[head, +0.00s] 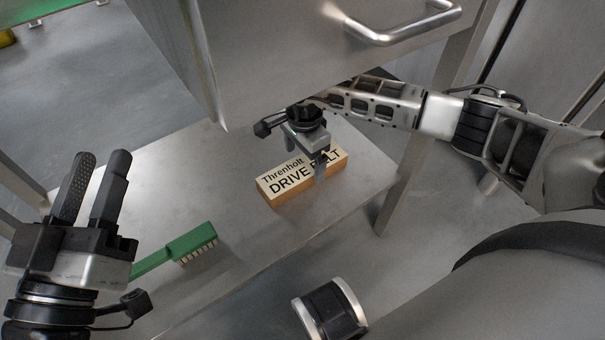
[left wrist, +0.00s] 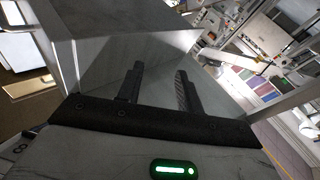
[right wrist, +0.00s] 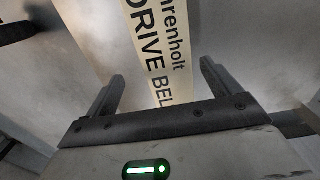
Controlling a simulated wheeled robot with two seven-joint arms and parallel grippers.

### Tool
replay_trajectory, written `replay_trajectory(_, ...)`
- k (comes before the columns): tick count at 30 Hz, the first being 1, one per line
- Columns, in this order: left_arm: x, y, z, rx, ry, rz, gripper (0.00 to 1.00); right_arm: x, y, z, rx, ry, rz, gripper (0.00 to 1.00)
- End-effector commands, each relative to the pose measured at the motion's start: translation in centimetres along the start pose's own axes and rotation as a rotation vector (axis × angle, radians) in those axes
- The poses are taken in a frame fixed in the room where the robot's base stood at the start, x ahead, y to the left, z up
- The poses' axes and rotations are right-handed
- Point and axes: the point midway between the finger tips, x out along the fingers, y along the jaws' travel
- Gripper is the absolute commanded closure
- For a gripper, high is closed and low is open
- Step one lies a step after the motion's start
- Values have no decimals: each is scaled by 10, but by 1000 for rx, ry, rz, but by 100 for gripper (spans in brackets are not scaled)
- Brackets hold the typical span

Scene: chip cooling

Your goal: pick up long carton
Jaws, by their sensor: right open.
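The long carton (head: 283,184) lies flat on the metal shelf under the drawer cabinet. It has a cream top printed "Threnholt DRIVE BELT" and orange-brown sides. My right gripper (head: 320,170) is over the carton's right part and hides some of the print. In the right wrist view my right gripper (right wrist: 160,85) is open, with the carton (right wrist: 150,50) between and beyond its fingers. I cannot tell whether the fingers touch it. My left gripper (head: 95,165) is at the far left, away from the carton. In the left wrist view its fingers (left wrist: 160,80) are apart and empty.
A green brush (head: 185,247) lies on the shelf (head: 225,185) near my left gripper. The cabinet (head: 270,60) with a steel handle (head: 405,30) hangs above and behind the carton. A shelf leg (head: 400,190) stands to the right. Shelf surface left of the carton is clear.

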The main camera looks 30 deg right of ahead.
Motion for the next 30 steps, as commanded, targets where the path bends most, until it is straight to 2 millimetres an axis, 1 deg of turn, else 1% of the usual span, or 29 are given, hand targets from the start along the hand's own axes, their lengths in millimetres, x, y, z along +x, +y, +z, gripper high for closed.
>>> replay_trajectory(1,1,0,-2,20,18,6,64,5,0,0,0,0,-1,11)
replay_trajectory(5,3,1,-9,72,68,21,64,13,-2,0,-1,-1,-2,11)
replay_trajectory(8,5,3,-21,167,159,51,64,28,-4,-2,1,-1,0,11)
replay_trajectory(12,4,12,-42,310,304,100,64,47,-8,-3,0,-1,0,11)
replay_trajectory(15,3,18,-51,372,367,122,64,56,-8,-4,0,0,0,11)
replay_trajectory(18,2,20,-56,397,393,131,64,58,-8,-4,-1,0,-1,11)
replay_trajectory(23,2,20,-57,398,394,131,64,57,-8,-4,-1,0,-2,11)
replay_trajectory(24,2,20,-57,397,394,131,64,57,-8,-4,-1,0,-1,14)
replay_trajectory(26,2,20,-57,397,394,131,64,57,-8,-4,-1,0,-1,30)
replay_trajectory(27,2,20,-57,397,393,131,64,57,-8,-4,-1,0,-1,42)
replay_trajectory(29,2,20,-57,396,393,131,64,57,-8,-4,-1,0,-1,58)
replay_trajectory(30,2,20,-57,396,393,131,64,57,-8,-4,-1,0,-1,68)
